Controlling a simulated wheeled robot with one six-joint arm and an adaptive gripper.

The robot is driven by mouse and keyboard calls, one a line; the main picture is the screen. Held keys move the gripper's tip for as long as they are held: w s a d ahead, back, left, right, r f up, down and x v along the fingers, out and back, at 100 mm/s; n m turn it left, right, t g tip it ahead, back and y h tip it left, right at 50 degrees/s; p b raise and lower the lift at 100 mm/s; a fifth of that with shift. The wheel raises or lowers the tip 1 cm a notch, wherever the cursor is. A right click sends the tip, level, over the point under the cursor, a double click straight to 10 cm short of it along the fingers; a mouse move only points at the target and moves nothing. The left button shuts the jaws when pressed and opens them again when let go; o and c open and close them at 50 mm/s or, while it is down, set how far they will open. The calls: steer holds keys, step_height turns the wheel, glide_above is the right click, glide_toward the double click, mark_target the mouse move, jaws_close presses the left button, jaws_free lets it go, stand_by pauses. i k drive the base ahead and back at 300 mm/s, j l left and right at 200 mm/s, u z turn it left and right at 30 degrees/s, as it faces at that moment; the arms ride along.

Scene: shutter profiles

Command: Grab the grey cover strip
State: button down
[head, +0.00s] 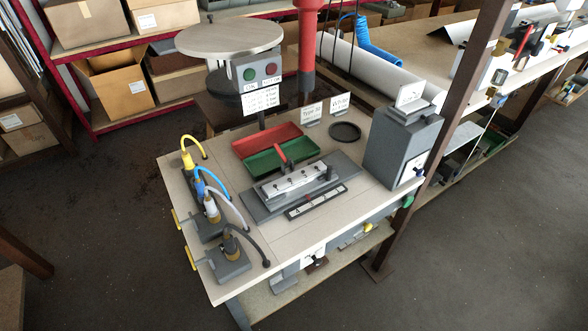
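A grey fixture (256,211) lies on the light workbench in the head view. A long pale grey strip-like profile (296,182) with several small dark fittings along it sits on the fixture. A darker narrow strip (316,201) with light markings lies along the fixture's front edge. I cannot tell for certain which of these is the grey cover strip. My gripper is not in view.
Red and green trays (266,140) stand behind the fixture, with a dark ring (345,131) to their right. Several corded tools (212,208) line the bench's left side. A tall grey box (402,145) stands at the right.

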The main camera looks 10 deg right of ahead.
mark_target(298, 179)
steer(key=j+z, duration=0.1)
steer(key=z, duration=0.3)
steer(key=k+z, duration=0.1)
steer(key=z, duration=0.3)
steer(key=k+j+z, duration=0.1)
steer(key=z, duration=0.3)
steer(key=k+z, duration=0.1)
steer(key=z, duration=0.3)
